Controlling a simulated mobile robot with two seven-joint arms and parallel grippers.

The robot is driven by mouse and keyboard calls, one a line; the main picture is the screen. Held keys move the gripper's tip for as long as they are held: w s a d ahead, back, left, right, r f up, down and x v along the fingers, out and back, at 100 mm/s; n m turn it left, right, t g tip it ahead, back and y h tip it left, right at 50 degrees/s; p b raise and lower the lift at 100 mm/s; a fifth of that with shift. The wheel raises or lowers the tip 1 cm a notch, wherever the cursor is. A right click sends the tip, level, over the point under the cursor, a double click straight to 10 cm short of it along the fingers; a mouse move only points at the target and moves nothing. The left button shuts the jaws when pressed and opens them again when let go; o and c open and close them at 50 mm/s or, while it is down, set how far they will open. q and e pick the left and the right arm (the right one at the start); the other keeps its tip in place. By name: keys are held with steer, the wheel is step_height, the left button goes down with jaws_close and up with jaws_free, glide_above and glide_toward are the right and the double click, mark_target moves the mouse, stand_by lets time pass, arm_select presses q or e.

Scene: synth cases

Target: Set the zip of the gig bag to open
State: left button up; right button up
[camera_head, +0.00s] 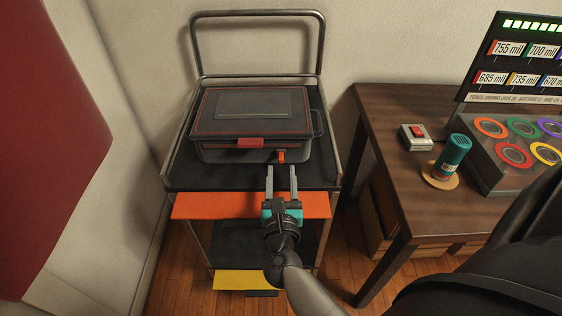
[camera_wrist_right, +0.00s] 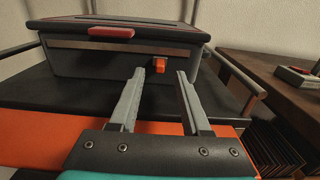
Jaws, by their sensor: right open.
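The gig bag (camera_head: 249,112) is a dark grey case with a red-edged top panel, lying flat on the black top of a cart. A red tab (camera_head: 263,142) is on its front edge. A small orange zip pull (camera_head: 281,155) sits on the front face, right of the tab; it also shows in the right wrist view (camera_wrist_right: 159,64). The zip line appears to run along the front, and the lid looks down. My right gripper (camera_head: 281,170) is open and empty, its fingers pointing at the zip pull, just short of it. My left gripper is not in view.
The cart (camera_head: 189,178) has raised side rails, a tall back handle and an orange front edge. A wooden desk (camera_head: 391,192) at right holds a red-switch box (camera_head: 416,137), a teal cylinder (camera_head: 453,155) and a console with coloured rings (camera_head: 512,153). A dark red panel (camera_head: 45,120) hangs at left.

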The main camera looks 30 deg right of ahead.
mark_target(281, 162)
steer(key=shift+x, duration=2.2)
jaws_close()
